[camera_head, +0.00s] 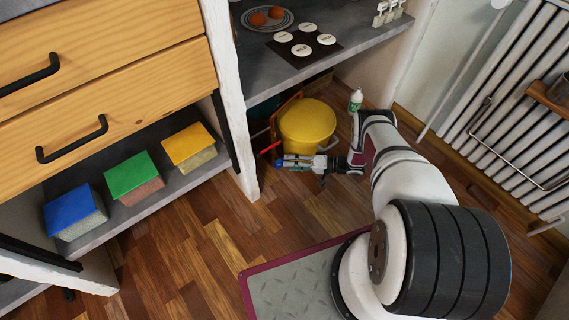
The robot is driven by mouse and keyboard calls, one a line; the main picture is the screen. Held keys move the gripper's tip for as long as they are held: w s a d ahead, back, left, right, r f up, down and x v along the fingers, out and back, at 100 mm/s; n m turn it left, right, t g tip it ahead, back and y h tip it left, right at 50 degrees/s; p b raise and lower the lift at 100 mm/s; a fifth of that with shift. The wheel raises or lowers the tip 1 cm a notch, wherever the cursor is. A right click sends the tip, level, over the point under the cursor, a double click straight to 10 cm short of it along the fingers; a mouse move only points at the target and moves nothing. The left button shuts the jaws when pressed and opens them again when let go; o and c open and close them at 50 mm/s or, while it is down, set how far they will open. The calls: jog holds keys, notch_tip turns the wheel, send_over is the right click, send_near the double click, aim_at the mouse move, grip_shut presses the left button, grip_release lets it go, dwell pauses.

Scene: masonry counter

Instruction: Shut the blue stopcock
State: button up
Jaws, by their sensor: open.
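A small blue piece (280,162), which looks like the handle of the blue stopcock, shows low in the opening under the counter. My gripper (291,163) reaches in from the right, low over the floor, with its tip end at the blue piece. The gripper is open. I cannot tell whether it touches the handle or which way the handle is turned. A red handle (270,147) sticks out just above and left of the blue piece. The pipe or valve body behind them is hidden or too small to tell.
A yellow round container (307,126) stands just behind my gripper, and a white-green bottle (356,99) is near my wrist. The white counter post (241,120) is close on the left. A radiator (515,95) stands at right. The wood floor (205,255) in front is clear.

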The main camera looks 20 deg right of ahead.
jog(key=f+v, duration=0.2)
jog(key=v, duration=0.7)
jog(key=shift+d, duration=0.25)
jog(key=shift+s, duration=0.15)
